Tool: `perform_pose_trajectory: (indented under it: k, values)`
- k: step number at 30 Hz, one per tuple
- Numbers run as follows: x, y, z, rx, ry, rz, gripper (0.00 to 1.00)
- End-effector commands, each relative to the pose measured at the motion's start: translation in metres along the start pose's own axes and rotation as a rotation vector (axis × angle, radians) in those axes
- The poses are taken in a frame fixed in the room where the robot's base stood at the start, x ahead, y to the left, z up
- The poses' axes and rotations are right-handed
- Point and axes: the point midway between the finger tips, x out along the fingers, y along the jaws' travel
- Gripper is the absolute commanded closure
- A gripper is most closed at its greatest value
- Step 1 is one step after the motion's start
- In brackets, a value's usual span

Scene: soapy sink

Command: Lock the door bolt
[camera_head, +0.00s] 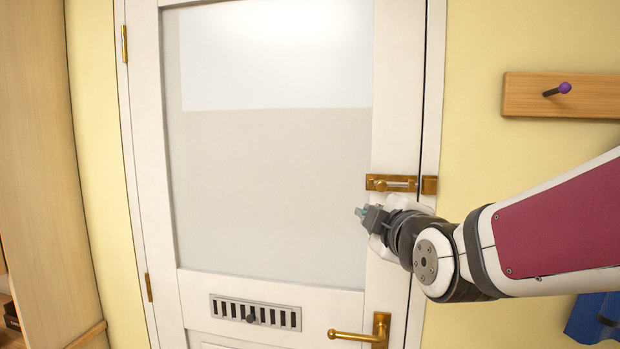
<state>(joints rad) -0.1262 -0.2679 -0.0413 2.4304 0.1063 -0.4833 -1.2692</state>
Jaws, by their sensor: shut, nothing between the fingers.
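The brass door bolt (392,183) is mounted on the right stile of the white door (395,70). Its brass catch (429,185) sits on the frame just to the right, across the door's edge line. Whether the rod reaches into the catch is too small to tell. My gripper (360,212) is shut and empty. It is just below the bolt and a little to its left in the picture, pointing left. My wrist hides part of the door stile below the bolt. I cannot tell whether my gripper touches the door.
A brass lever handle (360,335) is lower on the door, below my gripper. A grey vent (255,312) is low on the door. A wooden peg rail (565,95) is on the yellow wall at right. A blue item (597,318) hangs below my arm. A wooden cabinet (40,170) stands at left.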

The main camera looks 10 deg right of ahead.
Motion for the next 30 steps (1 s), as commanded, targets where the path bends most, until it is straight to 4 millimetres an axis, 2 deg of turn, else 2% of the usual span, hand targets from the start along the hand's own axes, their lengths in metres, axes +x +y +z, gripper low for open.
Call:
perform_pose_trajectory:
  k: [3, 8, 23, 30]
  values:
    - [0.007, 0.015, -0.007, -0.108, 0.021, 0.085, 1.00]
    - [0.011, 0.027, -0.012, -0.194, 0.029, 0.156, 1.00]
    - [0.014, 0.030, -0.013, -0.216, 0.030, 0.175, 1.00]
    - [0.041, 0.034, -0.015, -0.215, 0.030, 0.173, 1.00]
